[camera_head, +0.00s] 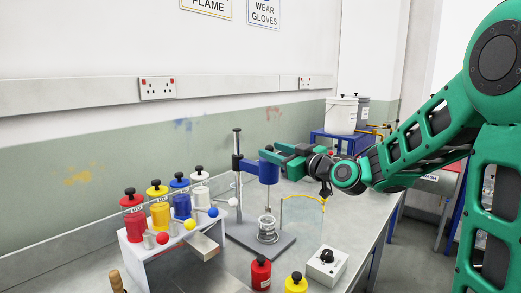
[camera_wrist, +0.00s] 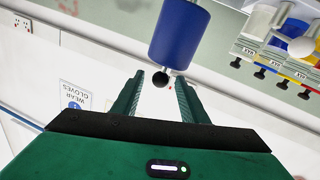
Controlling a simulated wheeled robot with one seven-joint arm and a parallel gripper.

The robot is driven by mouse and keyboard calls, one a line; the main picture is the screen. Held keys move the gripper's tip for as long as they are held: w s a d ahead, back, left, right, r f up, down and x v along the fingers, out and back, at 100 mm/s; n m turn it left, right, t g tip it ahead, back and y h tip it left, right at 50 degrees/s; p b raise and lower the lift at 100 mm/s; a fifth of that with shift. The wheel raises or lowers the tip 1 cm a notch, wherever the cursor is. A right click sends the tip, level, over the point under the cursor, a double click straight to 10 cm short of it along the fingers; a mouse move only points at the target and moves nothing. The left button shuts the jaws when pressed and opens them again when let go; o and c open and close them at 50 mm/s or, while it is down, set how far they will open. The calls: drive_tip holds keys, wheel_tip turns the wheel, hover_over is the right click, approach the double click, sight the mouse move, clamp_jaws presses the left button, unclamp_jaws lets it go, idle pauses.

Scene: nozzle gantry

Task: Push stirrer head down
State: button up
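The stirrer head is a blue cylinder (camera_head: 268,172) on an upright post (camera_head: 237,160) above a grey base plate (camera_head: 262,243). Its thin shaft hangs over a glass vessel (camera_head: 267,226) on the base. My gripper (camera_head: 270,156) is at the upper part of the head, reaching in from the right. In the wrist view the blue head (camera_wrist: 180,35) is at the top, with a small black knob (camera_wrist: 160,80) at its near end. The fingers stand apart on either side of the knob, with gaps visible. Whether a finger touches the head cannot be told.
A white rack (camera_head: 150,255) at left holds red, yellow, blue and white bottles with ball-ended levers. A control box with a black dial (camera_head: 327,263), a red bottle (camera_head: 261,272) and a yellow bottle (camera_head: 296,284) stand in front.

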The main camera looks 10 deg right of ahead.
drive_tip(key=x, duration=0.6)
drive_tip(key=shift+w+a, duration=0.1)
drive_tip(key=shift+w, duration=0.15)
